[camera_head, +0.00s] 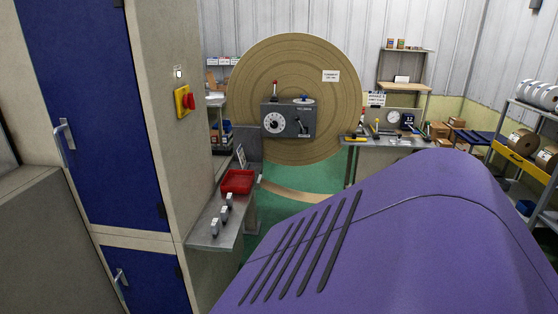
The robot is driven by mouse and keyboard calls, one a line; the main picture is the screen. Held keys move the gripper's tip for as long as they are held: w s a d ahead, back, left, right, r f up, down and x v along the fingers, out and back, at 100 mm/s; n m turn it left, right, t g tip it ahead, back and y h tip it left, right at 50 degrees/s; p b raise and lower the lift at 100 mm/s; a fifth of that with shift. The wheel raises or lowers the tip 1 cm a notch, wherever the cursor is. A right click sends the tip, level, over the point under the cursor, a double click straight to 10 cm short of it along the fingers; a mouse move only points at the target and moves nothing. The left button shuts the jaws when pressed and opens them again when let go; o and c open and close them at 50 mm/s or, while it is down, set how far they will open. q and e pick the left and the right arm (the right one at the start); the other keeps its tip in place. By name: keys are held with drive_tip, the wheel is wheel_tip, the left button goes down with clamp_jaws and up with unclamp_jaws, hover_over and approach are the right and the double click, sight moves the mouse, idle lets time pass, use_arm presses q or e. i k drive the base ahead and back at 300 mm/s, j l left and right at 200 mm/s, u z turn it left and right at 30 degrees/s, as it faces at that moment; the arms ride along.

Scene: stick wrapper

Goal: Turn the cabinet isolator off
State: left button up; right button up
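The cabinet isolator (184,101) is a red rotary handle on a yellow plate. It is on the beige side wall of the tall cabinet (160,135), in the upper left of the head view. A small white label (178,73) sits just above it. The red handle looks roughly upright, but its exact switch position is too small to tell. Neither of my grippers is in view, and nothing touches the isolator.
Blue cabinet doors (95,100) with metal handles are at left, shut. A metal shelf (222,236) below the isolator holds a red tray (237,181) and small grey parts. A large purple slotted cover (400,235) fills the lower right. Green floor shows between them.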

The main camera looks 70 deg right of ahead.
sight(188, 99)
drive_tip(key=k+l+z, duration=0.25)
drive_tip(key=l+z, duration=0.3)
drive_tip(key=k+l+z, duration=0.1)
drive_tip(key=l+z, duration=0.15)
drive_tip(key=k+l+z, duration=0.15)
drive_tip(key=l, duration=0.4)
drive_tip(key=l+z, duration=0.1)
drive_tip(key=l, duration=1.05)
drive_tip(key=k+l, duration=0.1)
drive_tip(key=l, duration=0.5)
drive_tip(key=i+j, duration=1.35)
drive_tip(key=i, duration=0.2)
